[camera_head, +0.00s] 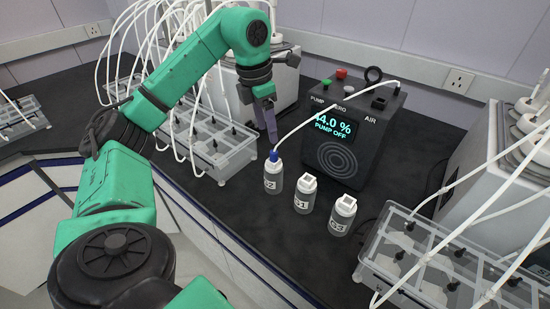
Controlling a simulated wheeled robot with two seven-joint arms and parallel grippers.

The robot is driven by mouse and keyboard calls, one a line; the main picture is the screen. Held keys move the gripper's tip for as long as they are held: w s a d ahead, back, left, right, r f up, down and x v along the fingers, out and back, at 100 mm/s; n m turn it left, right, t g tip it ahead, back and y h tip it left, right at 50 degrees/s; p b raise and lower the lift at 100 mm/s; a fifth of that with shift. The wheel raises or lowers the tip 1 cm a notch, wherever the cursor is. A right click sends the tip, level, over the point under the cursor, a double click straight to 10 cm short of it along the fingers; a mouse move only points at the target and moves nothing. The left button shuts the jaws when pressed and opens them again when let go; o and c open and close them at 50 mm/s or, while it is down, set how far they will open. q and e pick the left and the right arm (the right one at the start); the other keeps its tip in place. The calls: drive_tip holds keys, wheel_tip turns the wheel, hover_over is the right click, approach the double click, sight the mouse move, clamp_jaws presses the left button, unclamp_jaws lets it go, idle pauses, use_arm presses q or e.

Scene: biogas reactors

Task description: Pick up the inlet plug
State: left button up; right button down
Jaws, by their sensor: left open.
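The inlet plug seems to be the small blue piece (274,156) on top of the bottle marked 2 (273,180). A white tube (330,108) runs from it to the top right of the black gas analyser (350,140). My left gripper (272,140) points down just above the blue piece, open and apparently not touching it. The gap between its fingers is hard to see from this side. My right gripper is not in view.
Two more white-capped bottles, the middle one (305,194) and the right one (342,216), stand beside the first, in front of the analyser. Clear racks with tubes stand at the left (222,150) and right (372,262). Dark bench top is free between bottles and right rack.

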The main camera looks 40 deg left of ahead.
sight(273, 152)
use_arm(q)
drive_tip(key=f, duration=0.1)
drive_tip(key=w+f, duration=0.1)
drive_tip(key=f, duration=0.2)
drive_tip(key=f+p, duration=0.1)
drive_tip(key=f, duration=0.3)
drive_tip(key=shift+w+d+p, duration=0.15)
drive_tip(key=shift+w+p, duration=0.15)
drive_tip(key=shift+w, duration=0.1)
drive_tip(key=shift+f, duration=0.1)
clamp_jaws()
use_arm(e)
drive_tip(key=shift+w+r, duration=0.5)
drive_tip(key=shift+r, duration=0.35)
